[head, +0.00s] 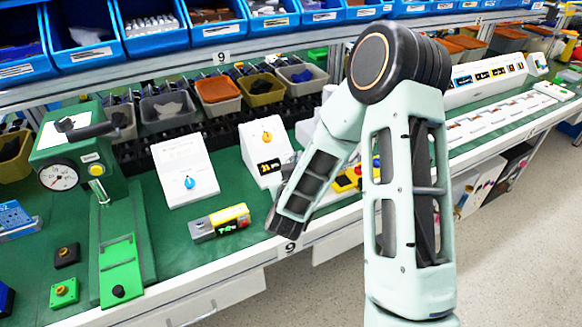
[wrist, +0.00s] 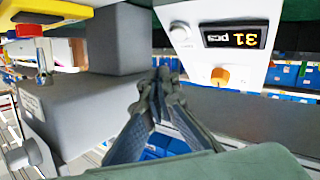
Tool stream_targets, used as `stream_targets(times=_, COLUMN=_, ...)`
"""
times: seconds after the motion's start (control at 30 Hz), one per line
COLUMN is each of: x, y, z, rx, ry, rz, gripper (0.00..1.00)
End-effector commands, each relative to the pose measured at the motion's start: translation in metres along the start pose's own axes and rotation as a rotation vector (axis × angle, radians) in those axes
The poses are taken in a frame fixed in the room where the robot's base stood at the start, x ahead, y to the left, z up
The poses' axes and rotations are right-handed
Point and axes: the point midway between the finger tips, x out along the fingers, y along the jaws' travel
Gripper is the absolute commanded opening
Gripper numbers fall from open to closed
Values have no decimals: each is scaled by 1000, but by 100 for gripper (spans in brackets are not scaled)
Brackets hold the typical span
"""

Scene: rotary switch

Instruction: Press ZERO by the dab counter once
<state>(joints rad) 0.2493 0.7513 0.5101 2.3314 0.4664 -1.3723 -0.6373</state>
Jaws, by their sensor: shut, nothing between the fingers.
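A white sloped counter box (wrist: 235,15) at the upper right of the wrist view has a dark display reading "31 pcs" upside down (wrist: 235,37), an orange knob (wrist: 221,76) and a pale round button (wrist: 180,33). The box also shows in the head view (head: 253,150), left of my arm. I cannot read a ZERO or dab label on it. My gripper (wrist: 166,73) is shut and empty, its tips apart in the picture from the button and knob. In the head view my arm hides the gripper.
A grey block (wrist: 117,40) stands left of the fingertips in the wrist view. In the head view, a white box with a blue knob (head: 189,183), a yellow-grey device with a green display (head: 220,222) and a green press (head: 85,150) stand to the left.

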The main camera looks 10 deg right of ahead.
Motion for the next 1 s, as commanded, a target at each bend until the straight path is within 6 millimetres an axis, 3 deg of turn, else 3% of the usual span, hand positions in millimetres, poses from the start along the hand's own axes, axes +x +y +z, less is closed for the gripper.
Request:
stream_targets(times=0.3, x=22, y=-17, z=18, rx=0, ry=1, rz=0, gripper=0)
stream_targets(times=1.0, x=25, y=-18, z=18, rx=-1, ry=0, rz=-1, gripper=0)
